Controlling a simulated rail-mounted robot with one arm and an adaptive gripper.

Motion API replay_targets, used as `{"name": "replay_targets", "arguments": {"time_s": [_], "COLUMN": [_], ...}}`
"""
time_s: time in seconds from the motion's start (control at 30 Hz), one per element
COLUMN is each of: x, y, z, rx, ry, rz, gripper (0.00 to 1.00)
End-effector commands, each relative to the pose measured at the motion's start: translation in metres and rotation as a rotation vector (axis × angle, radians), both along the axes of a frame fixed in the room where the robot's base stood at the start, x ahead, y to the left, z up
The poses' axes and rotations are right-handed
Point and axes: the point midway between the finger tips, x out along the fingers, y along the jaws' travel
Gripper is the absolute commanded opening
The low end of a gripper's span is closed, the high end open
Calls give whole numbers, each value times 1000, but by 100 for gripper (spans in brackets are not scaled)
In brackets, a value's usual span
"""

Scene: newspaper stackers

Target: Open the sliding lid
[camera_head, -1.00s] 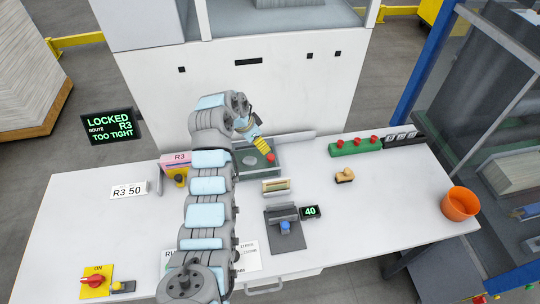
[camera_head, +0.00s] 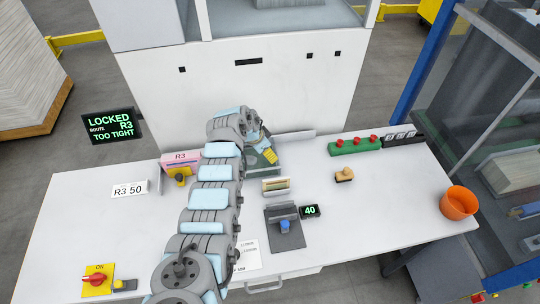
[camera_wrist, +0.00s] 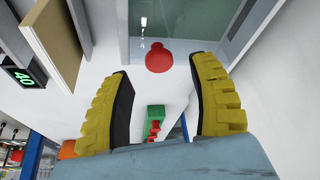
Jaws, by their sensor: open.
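The sliding lid is a grey-green see-through panel (camera_wrist: 190,25) in a grey frame, with a round red knob (camera_wrist: 158,57) near its edge. In the wrist view, the knob lies between and just beyond my gripper's (camera_wrist: 163,72) two yellow ridged fingers. The fingers are spread apart with a gap on both sides of the knob. In the head view my gripper (camera_head: 268,154) is over the right part of the lid (camera_head: 262,171), and its fingers and my arm hide the knob and much of the lid. The lid appears shut, though its far part is hidden.
A cream block in a holder (camera_head: 275,186) stands just in front of the lid. A dark device (camera_head: 284,228) with a "40" display (camera_head: 310,211) is nearer. A green box with red buttons (camera_head: 355,146), a wooden stamp (camera_head: 344,175) and an orange cup (camera_head: 459,203) are to the right.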

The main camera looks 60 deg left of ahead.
Motion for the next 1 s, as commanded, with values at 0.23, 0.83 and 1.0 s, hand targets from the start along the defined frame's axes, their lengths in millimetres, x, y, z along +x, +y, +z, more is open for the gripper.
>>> {"name": "replay_targets", "arguments": {"time_s": [0.23,0.83,1.0], "x": [6,12,12], "y": [0,0,0], "z": [-14,-30,-30], "rx": [-2,-1,-1], "ry": [2,1,1], "rz": [-4,0,0], "gripper": [60,60,60]}}
